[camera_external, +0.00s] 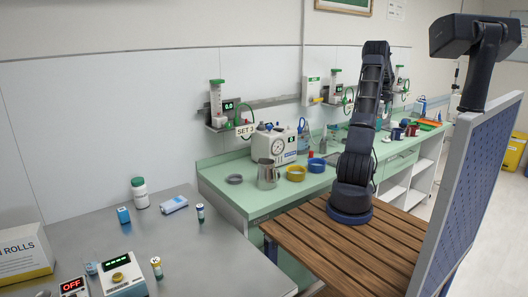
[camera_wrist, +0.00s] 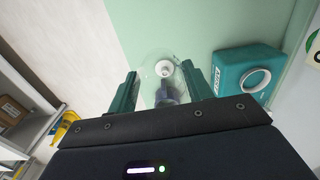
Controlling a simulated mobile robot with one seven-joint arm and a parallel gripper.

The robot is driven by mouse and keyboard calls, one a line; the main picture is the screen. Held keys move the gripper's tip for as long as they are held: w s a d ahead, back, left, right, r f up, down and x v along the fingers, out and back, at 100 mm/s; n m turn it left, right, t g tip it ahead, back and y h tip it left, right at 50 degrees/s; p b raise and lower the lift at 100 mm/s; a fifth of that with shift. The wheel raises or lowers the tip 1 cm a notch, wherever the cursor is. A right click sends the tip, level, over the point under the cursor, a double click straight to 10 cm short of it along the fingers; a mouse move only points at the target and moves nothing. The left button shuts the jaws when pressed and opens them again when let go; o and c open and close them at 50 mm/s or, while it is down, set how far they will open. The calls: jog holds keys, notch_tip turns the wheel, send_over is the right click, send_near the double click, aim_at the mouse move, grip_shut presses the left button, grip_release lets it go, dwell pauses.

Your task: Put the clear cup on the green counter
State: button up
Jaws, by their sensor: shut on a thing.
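In the wrist view my gripper (camera_wrist: 160,72) has its two green fingers on either side of the clear cup (camera_wrist: 150,72) and is shut on it. The cup is see-through, with a white round part and a purplish patch showing through it. The pale green counter (camera_wrist: 150,28) lies behind the cup in this view; I cannot tell whether the cup touches it. In the external view the green counter (camera_external: 222,176) runs along the wall. My gripper and the cup are hidden there behind my arm.
A teal box (camera_wrist: 245,72) is close to the right finger. A shelf with a brown box (camera_wrist: 14,113) is at lower left. In the external view the near counter end holds a metal jug (camera_external: 267,174), a yellow bowl (camera_external: 296,174), a blue bowl (camera_external: 317,165) and a white machine (camera_external: 270,146).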

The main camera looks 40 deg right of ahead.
aim_at(378, 145)
jog(key=shift+s+d+f, duration=0.2)
jog(key=shift+s+f, duration=0.15)
jog(key=shift+f, duration=0.05)
notch_tip(378, 145, down, 20)
jog(key=shift+r, duration=0.1)
dwell(0.3)
jog(key=shift+f, duration=0.25)
jog(key=o, duration=1)
jog(key=shift+s, duration=0.1)
jog(key=shift+r, duration=0.1)
